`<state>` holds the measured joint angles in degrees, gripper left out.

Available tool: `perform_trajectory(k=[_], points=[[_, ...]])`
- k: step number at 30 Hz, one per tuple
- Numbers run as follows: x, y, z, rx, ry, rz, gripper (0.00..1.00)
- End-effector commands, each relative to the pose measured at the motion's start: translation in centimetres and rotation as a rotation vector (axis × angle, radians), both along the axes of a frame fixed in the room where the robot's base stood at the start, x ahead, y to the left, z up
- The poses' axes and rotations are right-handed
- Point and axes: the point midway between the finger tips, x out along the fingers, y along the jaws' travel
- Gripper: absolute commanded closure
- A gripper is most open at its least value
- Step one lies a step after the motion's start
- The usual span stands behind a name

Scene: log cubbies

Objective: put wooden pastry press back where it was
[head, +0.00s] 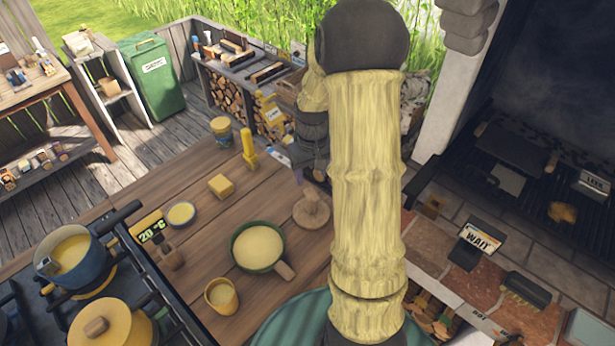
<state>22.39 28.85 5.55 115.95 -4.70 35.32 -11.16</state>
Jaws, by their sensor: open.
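A round wooden piece with a raised knob (311,209), which looks like the wooden pastry press, stands on the brown plank table (195,185), right of the green bowl. A smaller dark wooden piece with a knob (171,256) stands near the left edge of the table; I cannot tell for certain which is the press. My gripper (311,178) is open, above and just behind the round wooden piece, apart from it as far as I can see. My arm hides part of the table's right side and much of the hand.
A green bowl (258,247), yellow cup (221,295), small dish (181,214), yellow block (221,186), upright yellow tool (249,148) and lidded jar (222,131) stand on the table. A stove with pots (72,250) is at left; a grill (540,180) is at right.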

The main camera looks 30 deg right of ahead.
Motion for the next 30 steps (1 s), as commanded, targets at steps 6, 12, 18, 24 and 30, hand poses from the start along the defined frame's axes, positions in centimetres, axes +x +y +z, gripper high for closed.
perform_trajectory(k=[6, 12, 18, 24, 30], points=[[-2.1, 4.0, 2.4, -0.018, -0.052, 0.022, 0.46], [-7.3, 9.9, 5.3, -0.025, -0.149, 0.043, 0.46], [-11.6, 13.0, 6.4, -0.008, -0.221, 0.047, 0.46], [-12.3, 13.4, 6.4, -0.003, -0.231, 0.043, 0.46], [-12.3, 13.4, 6.4, -0.004, -0.231, 0.043, 0.46]])
